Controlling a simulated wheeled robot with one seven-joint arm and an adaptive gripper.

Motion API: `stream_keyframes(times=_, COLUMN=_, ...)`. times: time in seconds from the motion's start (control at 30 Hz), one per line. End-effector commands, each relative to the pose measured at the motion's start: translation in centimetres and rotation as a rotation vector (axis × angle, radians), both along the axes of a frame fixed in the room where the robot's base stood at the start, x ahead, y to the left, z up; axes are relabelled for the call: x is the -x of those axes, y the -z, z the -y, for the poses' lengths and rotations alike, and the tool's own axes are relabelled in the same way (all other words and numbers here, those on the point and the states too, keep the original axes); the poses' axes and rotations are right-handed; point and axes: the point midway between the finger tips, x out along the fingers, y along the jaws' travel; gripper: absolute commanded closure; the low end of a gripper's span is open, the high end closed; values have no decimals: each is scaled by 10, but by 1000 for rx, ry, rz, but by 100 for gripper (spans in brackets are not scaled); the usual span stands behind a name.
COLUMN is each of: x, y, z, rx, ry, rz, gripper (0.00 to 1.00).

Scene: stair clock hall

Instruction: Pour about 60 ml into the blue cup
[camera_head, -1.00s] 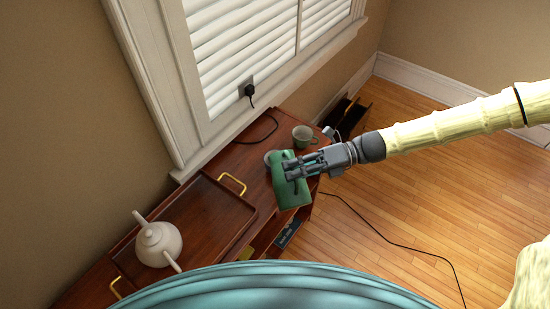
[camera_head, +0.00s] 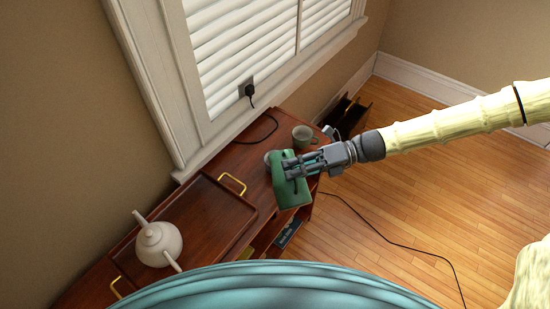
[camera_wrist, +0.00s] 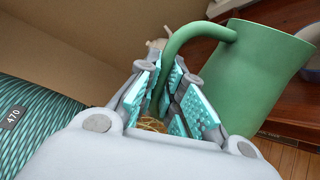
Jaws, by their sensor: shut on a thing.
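My gripper (camera_head: 294,166) is shut on the handle of a green jug (camera_head: 292,190), which it holds over the right end of the wooden cabinet. In the wrist view the fingers (camera_wrist: 172,100) close around the handle, and the jug's body (camera_wrist: 245,75) is to their right. The jug looks tilted; its contents do not show. A grey-green cup (camera_head: 303,135) stands upright just behind the jug, apart from it. A pale round thing (camera_head: 268,157) is partly hidden behind the jug's left edge; I cannot tell what it is. No clearly blue cup shows.
A white teapot (camera_head: 158,243) stands on a wooden tray (camera_head: 205,215) with brass handles, on the cabinet's left part. A black cord (camera_head: 262,132) runs from the wall plug onto the cabinet. Window and wall bound the back. The floor (camera_head: 420,205) at right is mostly clear, with a cable.

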Motion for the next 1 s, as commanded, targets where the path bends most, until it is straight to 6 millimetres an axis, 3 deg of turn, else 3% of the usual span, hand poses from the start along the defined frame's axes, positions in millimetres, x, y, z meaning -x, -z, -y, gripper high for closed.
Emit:
stream_keyframes(times=0.5, x=25, y=36, z=7, rx=-73, ry=0, rz=231, gripper=100)
stream_keyframes(times=1.0, x=34, y=36, z=11, rx=-117, ry=0, rz=376, gripper=100)
